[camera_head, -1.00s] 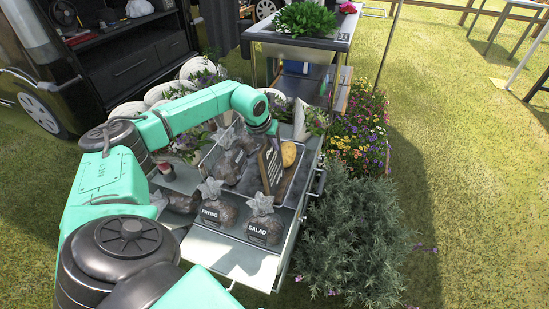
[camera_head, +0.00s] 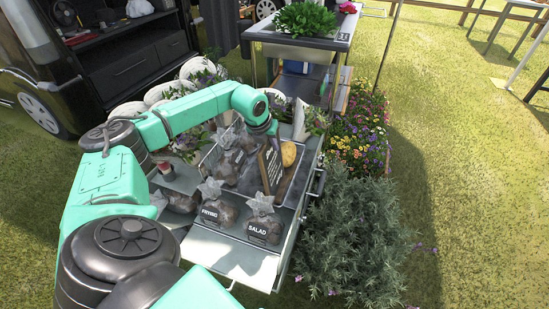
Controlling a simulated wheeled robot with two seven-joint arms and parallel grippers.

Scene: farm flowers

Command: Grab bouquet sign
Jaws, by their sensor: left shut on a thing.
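A small dark sign (camera_head: 269,168) with a light wooden edge stands tilted on the grey metal cart, among the bags and a potato. My left gripper (camera_head: 270,138) reaches down over the cart from the left and is shut on the top of the sign. The lettering on the sign is too small to read. My right gripper is not in view.
Bags labelled FRYING (camera_head: 216,212) and SALAD (camera_head: 262,229) sit at the cart's front, and a yellow potato (camera_head: 289,154) lies just right of the sign. A grey-green bush (camera_head: 352,240) and colourful flowers (camera_head: 362,133) stand right of the cart. Open grass (camera_head: 470,200) lies further right.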

